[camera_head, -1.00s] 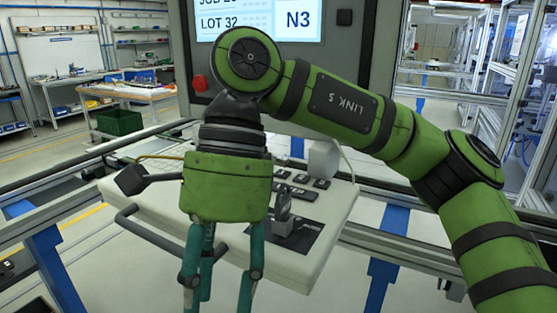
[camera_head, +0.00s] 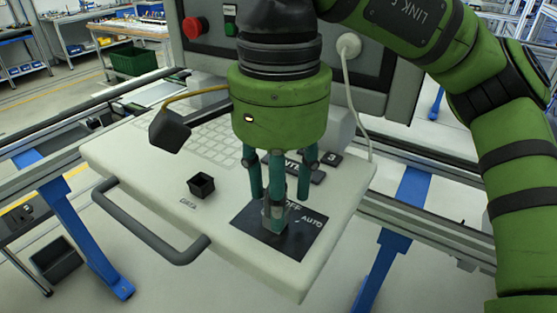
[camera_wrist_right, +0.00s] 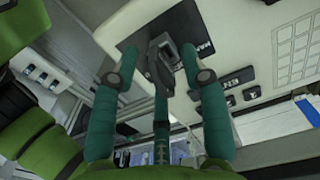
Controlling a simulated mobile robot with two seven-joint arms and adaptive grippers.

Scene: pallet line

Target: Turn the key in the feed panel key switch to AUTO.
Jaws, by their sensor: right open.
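The feed panel (camera_head: 235,245) is a pale sloped console in the head view. Its key switch sits on a dark plate (camera_head: 297,242) marked OFF and AUTO. The grey key (camera_head: 266,213) stands up from the plate, partly hidden by my fingers. My right gripper (camera_head: 277,198) points down over the key with its teal fingers spread. In the right wrist view, the key (camera_wrist_right: 163,58) lies between the open fingers of the gripper (camera_wrist_right: 161,62); I cannot tell whether any finger touches it. The key's exact setting is hard to read. My left gripper is not in view.
A small black open box (camera_head: 201,186) sits on the panel left of the switch. A black handle bar (camera_head: 150,222) runs along the front left edge. A red button (camera_head: 194,28) and a white cable (camera_head: 352,90) are behind. Metal rails flank the panel.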

